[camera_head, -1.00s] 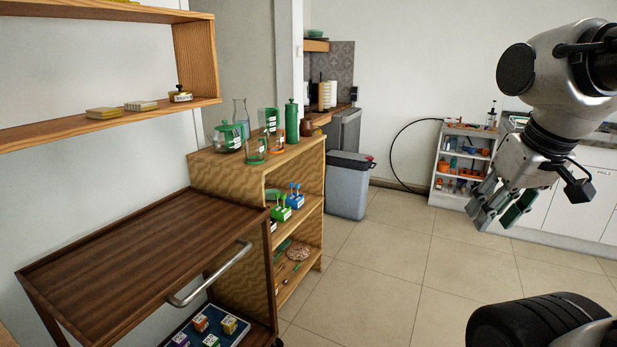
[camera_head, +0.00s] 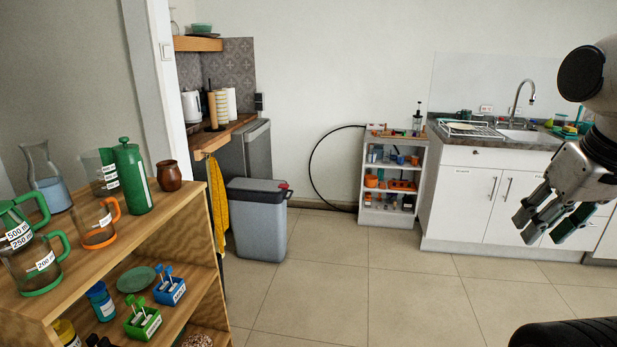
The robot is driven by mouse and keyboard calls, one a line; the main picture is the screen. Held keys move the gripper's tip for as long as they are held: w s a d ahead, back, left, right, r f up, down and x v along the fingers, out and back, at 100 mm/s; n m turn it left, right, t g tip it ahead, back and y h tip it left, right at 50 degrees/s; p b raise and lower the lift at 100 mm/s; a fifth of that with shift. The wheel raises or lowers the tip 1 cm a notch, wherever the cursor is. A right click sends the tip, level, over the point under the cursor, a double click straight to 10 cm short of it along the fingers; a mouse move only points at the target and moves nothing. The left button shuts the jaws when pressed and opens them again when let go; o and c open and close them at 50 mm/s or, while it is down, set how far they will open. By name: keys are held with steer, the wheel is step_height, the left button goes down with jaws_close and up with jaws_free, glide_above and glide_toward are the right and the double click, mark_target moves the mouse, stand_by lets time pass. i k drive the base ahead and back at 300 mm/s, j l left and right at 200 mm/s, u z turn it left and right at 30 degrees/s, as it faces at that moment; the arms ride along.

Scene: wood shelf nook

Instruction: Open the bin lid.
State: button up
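A grey bin (camera_head: 257,228) stands on the tiled floor against the back, left of the middle of the view. Its dark grey lid (camera_head: 257,186) is shut, with a small red part at the right end. A taller dark grey bin-like box (camera_head: 250,150) stands behind it. My gripper (camera_head: 541,226) hangs at the right of the view, in front of the white cabinets and far from the bin. Its fingers point down and left, appear spread apart, and hold nothing that I can see.
A wooden shelf (camera_head: 180,225) with jugs and a green flask (camera_head: 132,176) fills the left front. A yellow towel (camera_head: 218,207) hangs left of the bin. A small white shelf (camera_head: 390,180) and a sink cabinet (camera_head: 490,205) stand at the back. The middle floor is clear.

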mark_target(267, 186)
steer(key=i+l, duration=0.1)
steer(key=i, duration=2.05)
steer(key=i+u, duration=0.3)
steer(key=i+l+u, duration=0.25)
steer(key=i, duration=0.25)
steer(key=i+l+u, duration=0.1)
steer(key=i+u, duration=0.2)
steer(key=i, duration=0.1)
